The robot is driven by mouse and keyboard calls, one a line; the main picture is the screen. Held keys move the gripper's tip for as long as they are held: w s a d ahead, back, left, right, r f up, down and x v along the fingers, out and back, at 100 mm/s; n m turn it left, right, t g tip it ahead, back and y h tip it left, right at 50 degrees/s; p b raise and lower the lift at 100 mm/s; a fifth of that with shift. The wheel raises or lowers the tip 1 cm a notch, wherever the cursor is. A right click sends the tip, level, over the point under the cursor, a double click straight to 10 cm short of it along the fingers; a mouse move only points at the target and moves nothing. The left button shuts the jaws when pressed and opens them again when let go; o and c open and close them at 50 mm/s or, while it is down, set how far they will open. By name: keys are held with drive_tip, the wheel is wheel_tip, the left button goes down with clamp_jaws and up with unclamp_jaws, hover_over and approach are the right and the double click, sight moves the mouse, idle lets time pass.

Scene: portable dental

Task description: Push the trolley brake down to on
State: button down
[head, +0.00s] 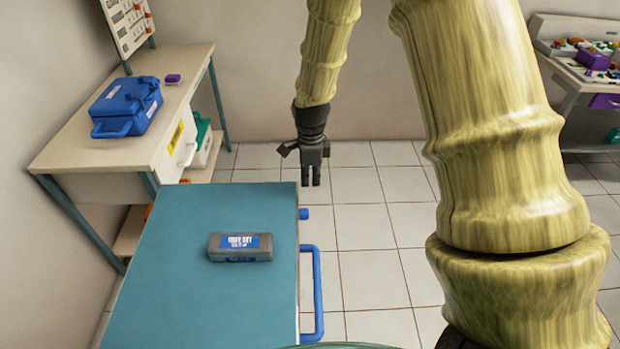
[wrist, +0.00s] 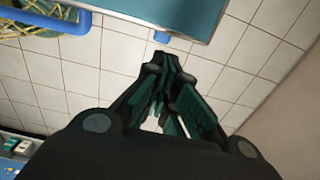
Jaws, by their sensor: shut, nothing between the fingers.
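The trolley (head: 190,300) has a flat teal top and stands at the front left in the head view; its edge (wrist: 198,14) shows at the top of the wrist view. A small blue tab, which looks like the brake (head: 304,214), sticks out from its right side near the far corner. In the wrist view this tab (wrist: 162,38) is just beyond my fingertips, with no clear contact. My gripper (head: 311,182) is shut, empty and pointing down, near the trolley's far right corner. Whether the tab is up or down cannot be told.
A blue handle (head: 319,295) juts from the trolley's right side. A grey labelled box (head: 240,256) lies on the trolley top. A desk (head: 90,150) with a blue case (head: 127,106) stands at the left. Tiled floor (head: 375,255) is clear to the trolley's right.

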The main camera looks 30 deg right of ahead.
sight(303, 214)
wheel_tip(303, 214, down, 12)
drive_tip(key=p, duration=0.1)
drive_tip(key=shift+r+p, duration=0.15)
drive_tip(key=shift+p, duration=0.2)
idle(0.5)
